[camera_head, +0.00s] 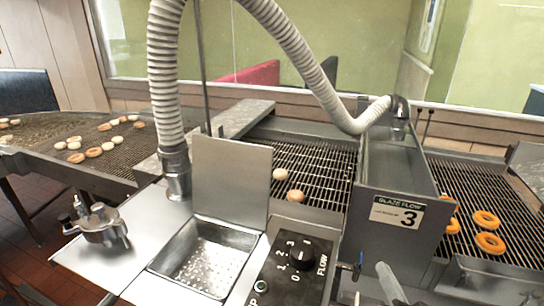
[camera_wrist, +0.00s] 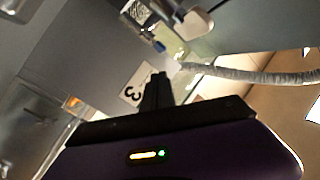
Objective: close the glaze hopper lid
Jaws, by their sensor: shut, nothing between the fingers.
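The glaze hopper (camera_head: 204,268) is an open square metal basin with a perforated bottom, set in the steel counter. Its lid (camera_head: 232,176) is a flat metal panel standing upright at the basin's back edge, so the hopper is open. My gripper (camera_wrist: 158,82) shows in the wrist view with its dark fingers together and nothing between them. It points toward the panel with the number 3 label (camera_wrist: 131,94). I cannot make out the lid in the wrist view, and I cannot clearly identify the gripper in the head view.
A ribbed hose (camera_head: 166,85) rises behind the lid's left side and arches right to the glaze flow box (camera_head: 389,190). A control panel with a flow knob (camera_head: 301,252) lies right of the basin. A metal valve fitting (camera_head: 102,222) stands left. Doughnut conveyors run behind.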

